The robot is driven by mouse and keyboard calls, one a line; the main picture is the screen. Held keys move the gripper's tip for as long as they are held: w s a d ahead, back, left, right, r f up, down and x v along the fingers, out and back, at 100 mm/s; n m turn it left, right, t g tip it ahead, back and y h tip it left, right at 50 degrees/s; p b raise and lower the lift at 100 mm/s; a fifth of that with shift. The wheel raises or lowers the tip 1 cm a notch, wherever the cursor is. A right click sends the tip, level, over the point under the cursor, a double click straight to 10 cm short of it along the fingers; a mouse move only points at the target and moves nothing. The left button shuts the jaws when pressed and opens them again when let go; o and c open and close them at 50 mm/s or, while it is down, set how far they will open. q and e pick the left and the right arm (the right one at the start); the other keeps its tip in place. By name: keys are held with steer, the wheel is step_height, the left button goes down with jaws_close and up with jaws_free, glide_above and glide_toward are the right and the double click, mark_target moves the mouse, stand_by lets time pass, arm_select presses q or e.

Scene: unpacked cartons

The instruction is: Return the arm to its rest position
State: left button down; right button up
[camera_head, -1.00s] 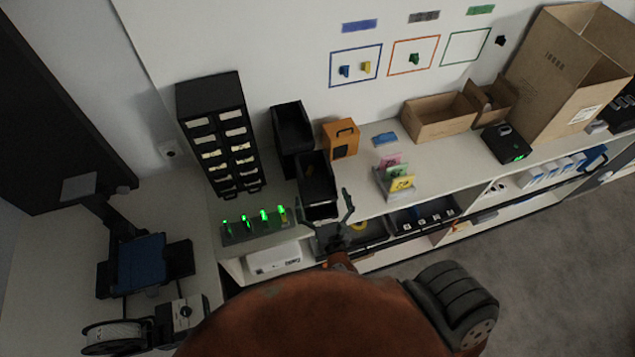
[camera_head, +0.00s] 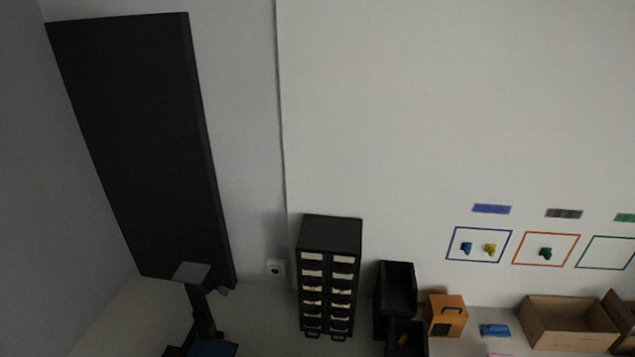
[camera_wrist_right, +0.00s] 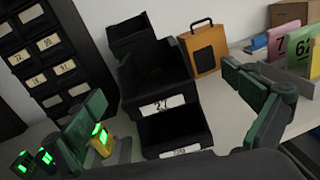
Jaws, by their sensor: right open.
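My right gripper (camera_wrist_right: 165,90) shows only in the right wrist view, with its two green-padded fingers spread wide apart and nothing between them. Beyond the fingers are stacked black bins (camera_wrist_right: 158,75), the nearer ones with white labels. A yellow device with green lights (camera_wrist_right: 102,141) stands right beside the left finger in the picture; I cannot tell whether they touch. The head view shows neither gripper and no arm. My left gripper is in no current view.
A black drawer cabinet (camera_head: 331,235) stands against the wall, with black bins (camera_head: 397,285), an orange box (camera_head: 446,314) and a cardboard box (camera_head: 568,325) to its right. Numbered cards (camera_wrist_right: 287,40) stand at the right in the wrist view. A dark screen (camera_head: 135,130) hangs at left.

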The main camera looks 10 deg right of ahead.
steer(key=s+d+m+g+h, duration=0.2)
steer(key=s+d+m+g, duration=0.1)
steer(key=d+m, duration=0.45)
steer(key=s+d+m+g+h, duration=0.2)
steer(key=s+d+m+g, duration=0.1)
steer(key=d+m, duration=0.5)
steer(key=s+f+m+g+y, duration=0.3)
steer(key=s+f+m+g, duration=0.2)
steer(key=f+m, duration=0.3)
steer(key=s+a+f+m+g+y, duration=0.2)
steer(key=s+a+f+m+y, duration=0.2)
steer(key=a+m+y, duration=0.45)
step_height(320, 180, down, 34)
steer(key=s+a+n+g+h+b, duration=0.1)
steer(key=s+a+n+h+b, duration=0.1)
steer(key=a+b, duration=0.15)
steer(key=s+f+g+b, duration=0.1)
steer(key=s+f+b, duration=0.3)
steer(key=s+f, duration=1.5)
step_height(320, 180, down, 2)
steer(key=shift+d+n+g+y, duration=0.3)
steer(key=shift+g+y, duration=0.05)
steer(key=shift+g, duration=0.05)
